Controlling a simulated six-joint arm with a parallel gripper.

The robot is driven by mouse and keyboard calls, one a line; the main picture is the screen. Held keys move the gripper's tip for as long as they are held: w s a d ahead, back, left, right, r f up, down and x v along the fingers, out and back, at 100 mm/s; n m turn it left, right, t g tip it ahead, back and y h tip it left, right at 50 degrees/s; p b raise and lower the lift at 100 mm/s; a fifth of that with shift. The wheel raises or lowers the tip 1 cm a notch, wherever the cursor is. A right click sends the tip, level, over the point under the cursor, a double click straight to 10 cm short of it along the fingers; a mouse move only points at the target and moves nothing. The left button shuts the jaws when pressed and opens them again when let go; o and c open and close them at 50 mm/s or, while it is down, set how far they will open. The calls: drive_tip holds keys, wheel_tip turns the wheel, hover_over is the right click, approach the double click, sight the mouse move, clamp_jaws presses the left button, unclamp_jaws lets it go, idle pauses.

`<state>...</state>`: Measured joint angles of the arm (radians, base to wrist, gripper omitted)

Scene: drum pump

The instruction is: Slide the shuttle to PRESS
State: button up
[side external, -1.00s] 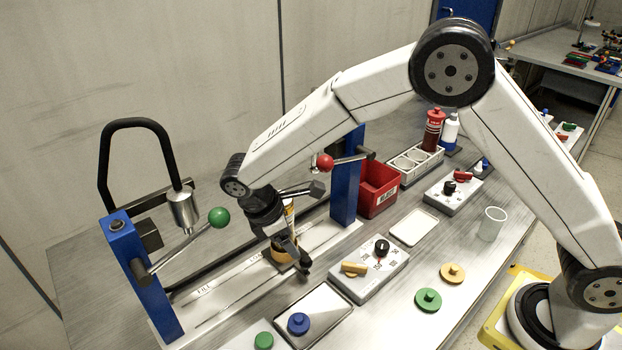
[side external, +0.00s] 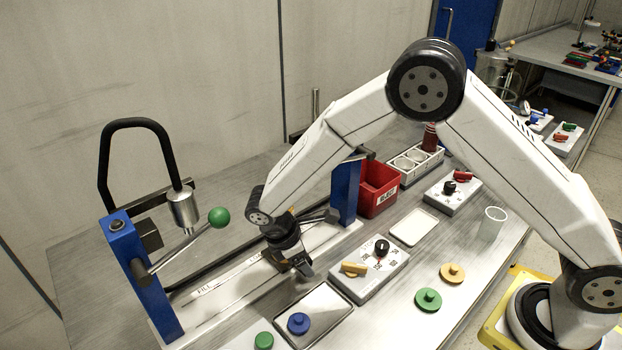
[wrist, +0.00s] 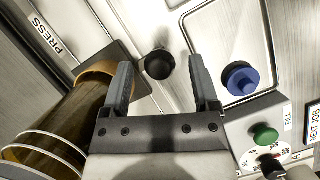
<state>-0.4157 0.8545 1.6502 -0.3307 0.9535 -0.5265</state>
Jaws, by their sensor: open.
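The shuttle shows in the wrist view as a dark plate with a yellow ring (wrist: 98,69), with a clear amber cylinder (wrist: 62,120) standing in it. A round black knob (wrist: 159,64) shows beside the plate, in the gap between my fingertips. My gripper (wrist: 163,72) is open, one finger on each side of the knob; I cannot tell whether they touch it. The PRESS label (wrist: 48,36) is at the upper left of the wrist view. In the side external view my gripper (side external: 297,266) is low over the rail and hides most of the shuttle.
A blue post (side external: 140,275) carries a lever with a green ball (side external: 219,217); a second blue post (side external: 345,192) stands behind my wrist. A tray (side external: 322,306) with a blue knob (side external: 298,322) and a control box (side external: 368,272) lie close in front.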

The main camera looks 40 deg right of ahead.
clamp_jaws()
idle(1.5)
